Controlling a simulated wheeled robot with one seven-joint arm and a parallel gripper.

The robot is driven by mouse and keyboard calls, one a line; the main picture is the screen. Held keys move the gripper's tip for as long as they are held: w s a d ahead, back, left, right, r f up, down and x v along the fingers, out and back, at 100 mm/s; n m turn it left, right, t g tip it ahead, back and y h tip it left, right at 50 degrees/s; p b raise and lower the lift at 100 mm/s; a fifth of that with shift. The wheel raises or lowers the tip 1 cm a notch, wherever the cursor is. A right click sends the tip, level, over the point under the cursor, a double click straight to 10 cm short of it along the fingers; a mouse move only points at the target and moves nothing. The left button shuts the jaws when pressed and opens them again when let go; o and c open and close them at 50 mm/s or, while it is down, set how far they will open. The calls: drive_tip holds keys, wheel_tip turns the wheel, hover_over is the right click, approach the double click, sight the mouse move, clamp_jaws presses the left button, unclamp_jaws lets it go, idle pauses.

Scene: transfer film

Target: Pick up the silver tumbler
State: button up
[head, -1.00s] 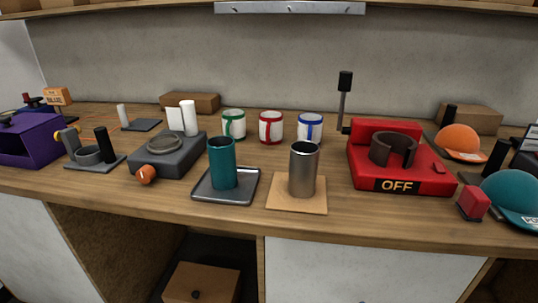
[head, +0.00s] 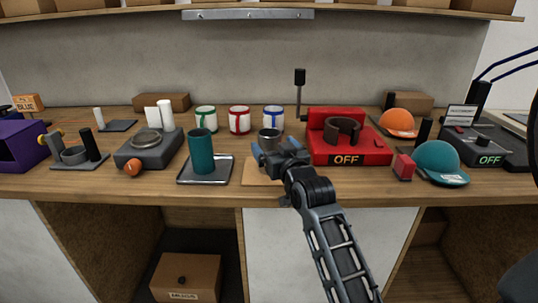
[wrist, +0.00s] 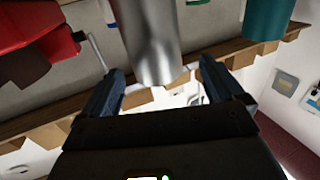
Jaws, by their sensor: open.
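The silver tumbler (head: 269,134) stands upright on a square cork mat (head: 255,174). In the head view my gripper (head: 278,152) is in front of it and hides most of its body; only the upper part shows. In the wrist view, which looks upside down, the tumbler (wrist: 152,38) fills the upper middle. The open fingers of my gripper (wrist: 162,72) appear on either side of it, with visible gaps. I cannot tell how far it reaches between them.
A teal tumbler (head: 201,153) stands on a dark tray (head: 221,177) just left. A red machine marked OFF (head: 346,148) is close on the right. Three banded mugs, including a red-banded one (head: 239,120), stand behind. The wooden counter (head: 215,196) has a front edge below.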

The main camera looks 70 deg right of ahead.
sight(266, 132)
drive_tip(key=x, duration=0.3)
drive_tip(key=p+x, duration=0.1)
drive_tip(key=x, duration=0.3)
drive_tip(key=shift+s+d+r+p, duration=0.15)
drive_tip(key=shift+d+r+p, duration=0.05)
drive_tip(key=shift+d+p, duration=0.1)
drive_tip(key=shift+a, duration=0.1)
drive_tip(key=c, duration=1.5)
drive_tip(key=shift+r, duration=0.1)
